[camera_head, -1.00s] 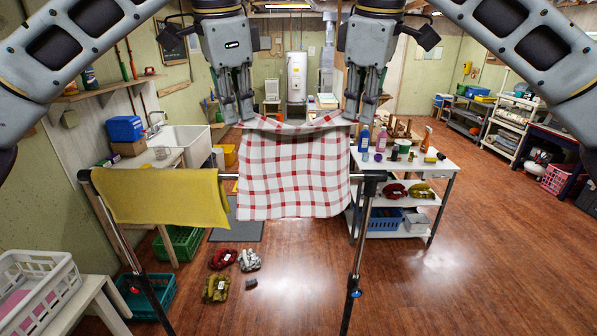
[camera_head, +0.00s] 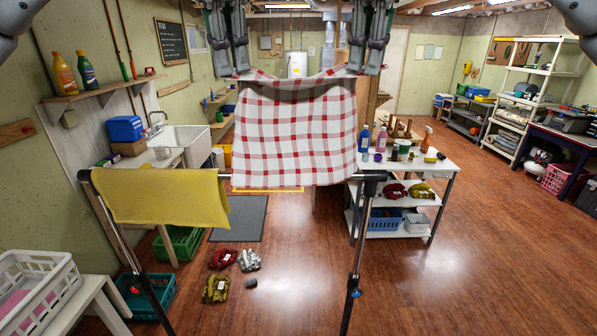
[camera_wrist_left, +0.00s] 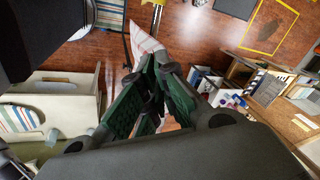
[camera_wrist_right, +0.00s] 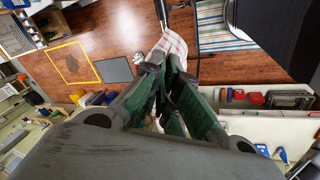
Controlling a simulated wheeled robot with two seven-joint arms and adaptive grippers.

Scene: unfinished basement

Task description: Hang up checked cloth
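The checked cloth (camera_head: 295,130), white with red lines, hangs spread between my two grippers in the head view. My left gripper (camera_head: 234,72) is shut on its top left corner, and my right gripper (camera_head: 365,70) is shut on its top right corner. The cloth's top edge sags in the middle. A yellow cloth (camera_head: 160,196) hangs over the bar's left part. The cloth also shows at the fingertips in the left wrist view (camera_wrist_left: 146,45) and the right wrist view (camera_wrist_right: 172,45).
A white table (camera_head: 440,166) with bottles stands behind the rack's right post (camera_head: 358,250). A white basket (camera_head: 38,290) is at lower left. The bar's right part is bare.

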